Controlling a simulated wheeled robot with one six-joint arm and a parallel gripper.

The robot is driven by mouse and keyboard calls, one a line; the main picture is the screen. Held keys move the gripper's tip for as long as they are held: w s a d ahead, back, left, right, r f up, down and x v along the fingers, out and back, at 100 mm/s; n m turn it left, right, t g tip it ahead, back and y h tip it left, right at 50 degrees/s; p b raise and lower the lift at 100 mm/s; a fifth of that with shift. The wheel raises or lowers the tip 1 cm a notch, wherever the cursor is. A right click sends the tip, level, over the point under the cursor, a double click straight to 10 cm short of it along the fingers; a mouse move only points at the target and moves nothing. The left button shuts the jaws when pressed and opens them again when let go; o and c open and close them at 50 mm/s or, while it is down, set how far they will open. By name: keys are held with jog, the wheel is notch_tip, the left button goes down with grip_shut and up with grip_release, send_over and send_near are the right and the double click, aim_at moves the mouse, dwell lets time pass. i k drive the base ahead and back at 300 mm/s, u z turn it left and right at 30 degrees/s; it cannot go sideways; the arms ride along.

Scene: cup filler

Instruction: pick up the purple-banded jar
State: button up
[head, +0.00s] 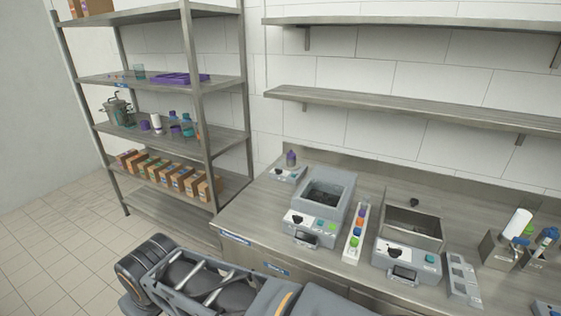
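I cannot make out for certain which thing is the purple-banded jar; the pieces are small at this distance. A small purple and grey jar (291,158) stands upright at the back left of the counter. On the middle shelf of the rack, a white container (156,121) stands beside a small purple piece (144,125), and a teal jar (187,127) stands to their right. Parts of my arm fill the bottom of the view. My gripper's fingertips do not show.
The steel rack (174,80) holds a purple tray (181,78) and a row of brown boxes (167,172). The counter (262,203) carries two grey machines (318,208) (410,243) with a strip of coloured caps (356,234) between them. Two wall shelves (420,106) are empty. Floor at left is clear.

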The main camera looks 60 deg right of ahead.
aim_at(290, 161)
jog(key=i, duration=2.85)
jog(key=z, duration=2.75)
jog(key=i, duration=1)
jog(key=u, duration=0.05)
